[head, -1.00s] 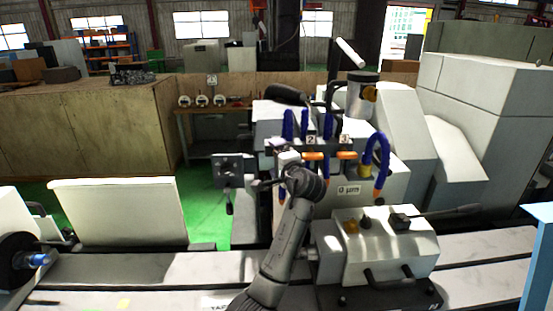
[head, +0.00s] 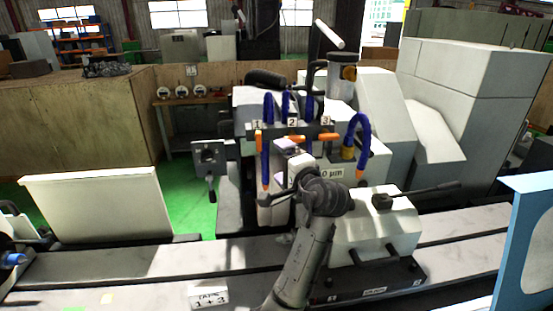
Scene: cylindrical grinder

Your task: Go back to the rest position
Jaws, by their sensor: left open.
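My left arm rises from the bottom centre of the head view. Its left gripper (head: 277,193) points left, in front of the grinder's middle. It is open, and I see nothing held in it; its fingers are small and dark here. Behind it, blue coolant hoses (head: 361,128) with orange tips hang from a bar marked 1, 2 and 3. Orange tap levers sit on that bar: the one by 1 (head: 258,137) looks upright, while those by 2 (head: 297,138) and 3 (head: 329,136) look level. My right gripper is out of view.
A white block with a dark lever (head: 375,228) stands on the machine table close right of my arm. A card reading "TAPS 1+3" (head: 210,297) lies at the front. A blue frame (head: 510,235) stands at the right edge. A white panel (head: 95,207) stands left.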

